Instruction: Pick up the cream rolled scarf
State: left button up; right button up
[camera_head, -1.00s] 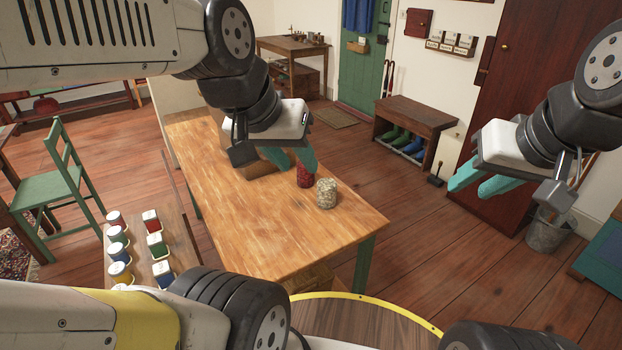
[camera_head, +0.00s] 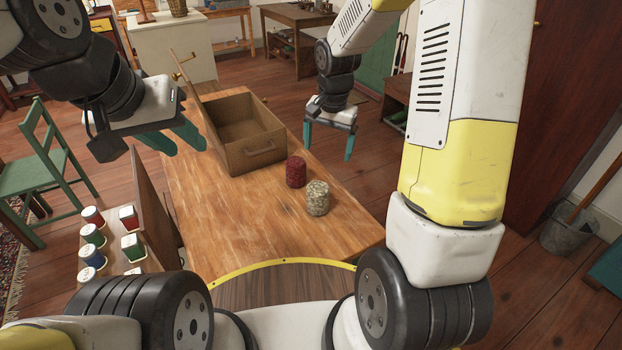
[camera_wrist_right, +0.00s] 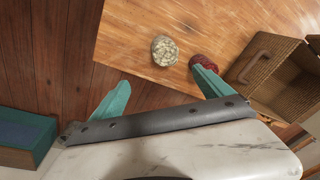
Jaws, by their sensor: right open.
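The cream rolled scarf (camera_head: 317,197), a speckled upright roll, stands on the wooden table near its right edge. It also shows in the right wrist view (camera_wrist_right: 164,50), apart from the fingers. My right gripper (camera_head: 328,148) is open and empty, above and beyond the scarf in the head view, with its teal fingers pointing down. In the right wrist view its fingers (camera_wrist_right: 161,89) are spread wide, one overlapping the red roll's outline. My left gripper (camera_head: 185,147) is open and empty, left of the wicker box.
A red roll (camera_head: 296,172) stands close behind the cream one. An open wicker box (camera_head: 262,150) sits further back on the table (camera_head: 240,235). Several small tins (camera_head: 130,243) stand on a low surface at the left. The table's near part is clear.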

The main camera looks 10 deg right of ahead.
jog(key=m+g, duration=0.1)
jog(key=m, duration=0.1)
send_over(318, 196)
jog(key=w+d, duration=0.1)
jog(key=w, duration=0.2)
notch_tip(318, 196, down, 11)
jog(key=shift+g, duration=0.3)
jog(key=f, duration=1)
jog(key=shift+w+a+f, duration=0.2)
jog(key=shift+a+f, duration=0.05)
jog(key=shift+f, duration=0.1)
jog(key=shift+c, duration=0.2)
jog(key=c, duration=1.5)
jog(key=shift+c, duration=0.2)
jog(key=shift+r, duration=0.2)
